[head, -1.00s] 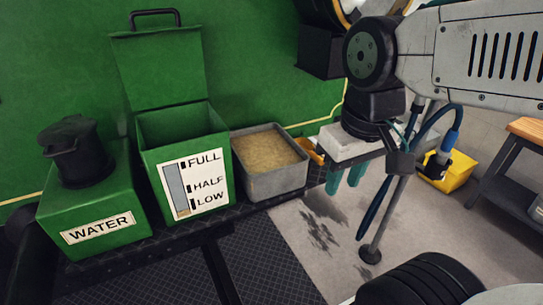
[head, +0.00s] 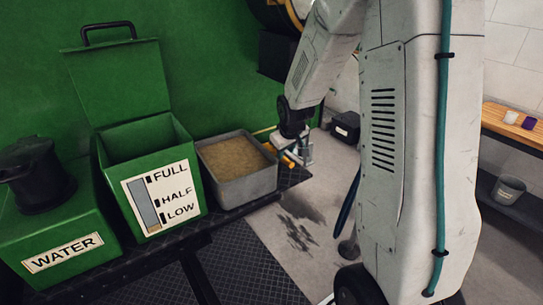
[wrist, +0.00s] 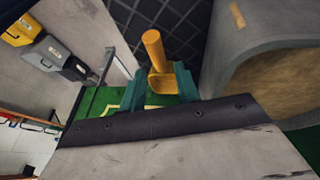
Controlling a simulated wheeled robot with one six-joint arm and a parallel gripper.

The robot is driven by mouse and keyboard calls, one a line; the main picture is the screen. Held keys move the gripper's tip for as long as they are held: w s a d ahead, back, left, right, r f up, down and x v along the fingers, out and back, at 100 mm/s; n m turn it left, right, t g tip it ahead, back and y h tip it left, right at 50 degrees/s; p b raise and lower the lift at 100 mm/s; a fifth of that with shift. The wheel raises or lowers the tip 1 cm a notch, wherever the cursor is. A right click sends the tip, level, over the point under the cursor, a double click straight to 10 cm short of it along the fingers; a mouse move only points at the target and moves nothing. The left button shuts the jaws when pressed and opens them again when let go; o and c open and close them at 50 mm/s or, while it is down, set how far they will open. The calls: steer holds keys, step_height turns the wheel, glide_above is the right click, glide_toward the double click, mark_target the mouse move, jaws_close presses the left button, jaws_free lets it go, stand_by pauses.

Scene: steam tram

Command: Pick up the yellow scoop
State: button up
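The yellow scoop (wrist: 155,48) shows in the wrist view, its round handle pointing up in the picture and its broader part between my teal fingers. In the head view, small yellow parts of the scoop (head: 289,162) show at the right end of the black shelf, beside the grey sand bin (head: 237,190). My gripper (wrist: 160,84) is open around the scoop, with a finger on each side. The right finger looks very close to it; I cannot tell whether it touches. In the head view my gripper (head: 300,152) is small and partly hides the scoop.
The sand bin's wall (wrist: 226,50) stands close on the right in the wrist view. Left of it in the head view are an open green box (head: 165,195) with level marks and a green WATER box (head: 65,250). A wooden bench (head: 510,130) stands at right.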

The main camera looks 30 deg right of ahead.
steer(key=x, duration=0.7)
steer(key=shift+w+d+f, duration=0.1)
steer(key=shift+w+f, duration=0.1)
steer(key=shift+w, duration=0.35)
jaws_close()
